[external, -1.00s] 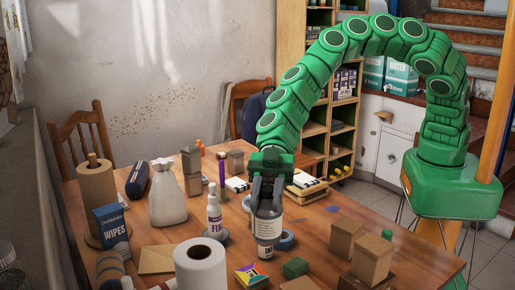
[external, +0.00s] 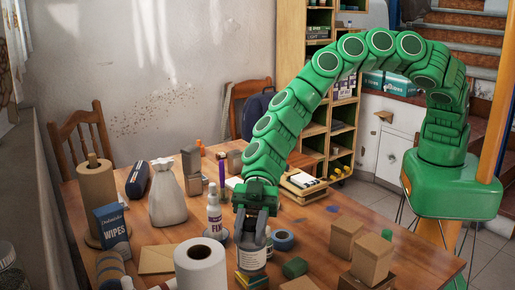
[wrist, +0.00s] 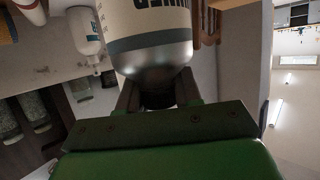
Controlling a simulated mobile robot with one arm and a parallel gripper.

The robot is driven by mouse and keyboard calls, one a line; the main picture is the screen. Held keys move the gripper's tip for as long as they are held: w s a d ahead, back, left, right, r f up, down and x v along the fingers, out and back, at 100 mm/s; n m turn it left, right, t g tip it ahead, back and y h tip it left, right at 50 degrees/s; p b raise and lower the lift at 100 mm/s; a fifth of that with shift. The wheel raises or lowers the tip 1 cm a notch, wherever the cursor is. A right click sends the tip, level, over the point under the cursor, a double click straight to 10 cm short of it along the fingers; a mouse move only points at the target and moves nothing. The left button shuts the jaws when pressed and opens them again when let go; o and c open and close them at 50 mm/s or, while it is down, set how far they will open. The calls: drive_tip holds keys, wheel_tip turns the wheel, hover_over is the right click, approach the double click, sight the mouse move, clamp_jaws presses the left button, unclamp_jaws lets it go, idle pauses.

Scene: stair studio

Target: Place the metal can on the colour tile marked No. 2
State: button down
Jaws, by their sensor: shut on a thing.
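My gripper (external: 252,238) is shut on the metal can (external: 252,260), which has a pale label with dark lettering and is held upright. In the wrist view the can's shiny rounded end (wrist: 155,62) sits between the fingers, with its label beyond. A multicoloured tile (external: 251,283) lies at the table's front edge, directly below the can in the picture. The can hides most of the tile, and I cannot read its number. I cannot tell whether the can touches it.
A white paper roll (external: 201,268) stands close left of the can, and a spray bottle (external: 214,218) behind it. A blue tape roll (external: 283,240) and a green block (external: 295,267) are to the right. Cardboard boxes (external: 371,259) stand further right.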

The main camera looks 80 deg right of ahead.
drive_tip(key=shift+f, duration=0.7)
drive_tip(key=shift+f, duration=0.1)
drive_tip(key=c, duration=0.8)
unclamp_jaws()
drive_tip(key=v, duration=1.2)
